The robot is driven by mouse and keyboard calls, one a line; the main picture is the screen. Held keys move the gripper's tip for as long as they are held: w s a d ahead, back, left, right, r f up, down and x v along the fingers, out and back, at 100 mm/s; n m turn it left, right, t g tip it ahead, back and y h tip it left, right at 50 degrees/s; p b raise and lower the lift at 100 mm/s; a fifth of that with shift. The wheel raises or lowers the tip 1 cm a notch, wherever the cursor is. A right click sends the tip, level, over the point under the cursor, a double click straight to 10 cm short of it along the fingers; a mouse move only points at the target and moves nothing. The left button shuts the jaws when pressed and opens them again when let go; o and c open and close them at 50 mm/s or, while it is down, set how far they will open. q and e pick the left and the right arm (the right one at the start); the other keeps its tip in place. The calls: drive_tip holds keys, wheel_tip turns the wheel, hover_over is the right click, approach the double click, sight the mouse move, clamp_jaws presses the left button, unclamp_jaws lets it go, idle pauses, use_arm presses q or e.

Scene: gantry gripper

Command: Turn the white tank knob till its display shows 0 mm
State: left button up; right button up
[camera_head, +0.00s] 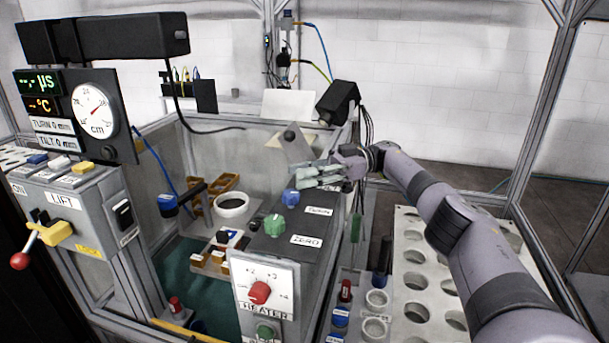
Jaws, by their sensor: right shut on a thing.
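My right gripper (318,175) reaches in from the right over the far end of the grey control box. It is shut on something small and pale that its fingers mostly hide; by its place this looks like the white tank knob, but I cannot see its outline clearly. A blue knob (291,197) sits just below the fingertips, and a green knob (274,225) sits nearer. My left gripper is not in view.
A slanted grey plate (295,147) and a black camera-like box (338,103) stand close behind the gripper. The heater panel (262,290) with a red knob is in front. A rack with round holes (409,320) lies below my right arm. The lift box (75,205) is at left.

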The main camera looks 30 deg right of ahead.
drive_tip(key=shift+r, duration=0.1)
drive_tip(key=o, duration=1.2)
wheel_tip(320, 180, up, 10)
drive_tip(key=shift+f, duration=0.1)
